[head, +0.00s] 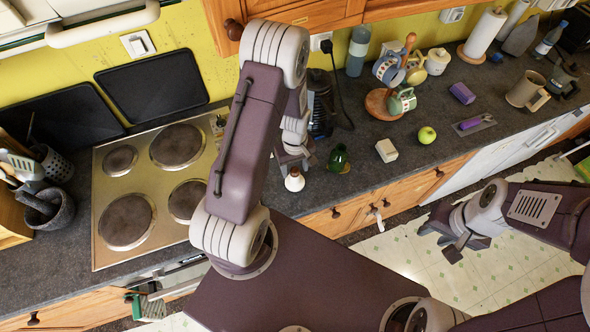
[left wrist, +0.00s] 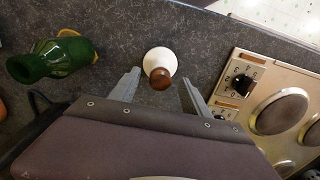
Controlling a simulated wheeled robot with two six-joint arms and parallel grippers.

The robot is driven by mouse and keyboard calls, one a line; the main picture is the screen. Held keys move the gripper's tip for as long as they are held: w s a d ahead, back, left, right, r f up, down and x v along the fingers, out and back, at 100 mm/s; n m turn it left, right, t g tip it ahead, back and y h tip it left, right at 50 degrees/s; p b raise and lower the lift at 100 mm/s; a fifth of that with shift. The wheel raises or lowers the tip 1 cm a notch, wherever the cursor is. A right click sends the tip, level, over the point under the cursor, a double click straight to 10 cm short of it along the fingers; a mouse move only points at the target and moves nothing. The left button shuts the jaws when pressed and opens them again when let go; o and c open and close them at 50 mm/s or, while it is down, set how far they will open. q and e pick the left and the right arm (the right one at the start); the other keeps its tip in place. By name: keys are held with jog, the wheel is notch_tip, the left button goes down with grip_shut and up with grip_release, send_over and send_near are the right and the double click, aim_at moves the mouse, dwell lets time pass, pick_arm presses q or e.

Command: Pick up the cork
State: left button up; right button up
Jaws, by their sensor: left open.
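The cork (left wrist: 161,84) is a brown stopper in the mouth of a small white bottle (left wrist: 159,60) in the left wrist view. In the head view the white bottle (head: 294,183) stands upright on the dark counter, just below my left gripper (head: 294,160). In the left wrist view my left gripper (left wrist: 160,90) is open, with one finger on each side of the cork and nothing between them that it grips. I cannot tell whether a finger touches it. My right gripper (head: 447,243) is open and empty over the floor at the right.
A cream block (head: 386,150) and a green apple (head: 427,135) lie farther right. The hob (head: 150,190) is on the left. A mug tree (head: 380,105) stands behind.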

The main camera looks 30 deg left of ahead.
pick_arm(q)
jog(key=shift+f, duration=0.1)
jog(key=shift+s, duration=0.1)
grip_shut()
